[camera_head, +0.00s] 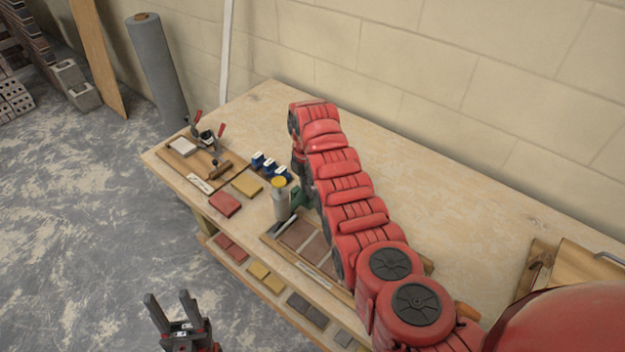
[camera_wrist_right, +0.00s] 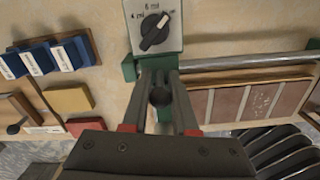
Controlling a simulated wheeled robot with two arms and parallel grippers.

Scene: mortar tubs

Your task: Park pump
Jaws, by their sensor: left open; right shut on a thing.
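The pump (camera_head: 281,204) has a pale grey body with a yellow top and stands over the near edge of the workbench. A green part (camera_head: 301,196) on its right side meets my right gripper. In the right wrist view my right gripper (camera_wrist_right: 160,80) is shut on the green part (camera_wrist_right: 129,69), below a pale dial plate (camera_wrist_right: 143,36) with a black knob. The red arm hides most of this gripper in the head view. I cannot tell whether the pump's foot touches anything. My left gripper (camera_head: 169,298) is open and empty over the floor, left of the bench.
Blue blocks (camera_head: 270,167) stand in a holder behind the pump. Red (camera_head: 224,204) and yellow (camera_head: 247,183) tiles lie to its left. A board with a clamp (camera_head: 203,155) is at the bench's left end. A brown tiled tray (camera_head: 297,234) lies right of the pump. The bench's back strip is clear.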

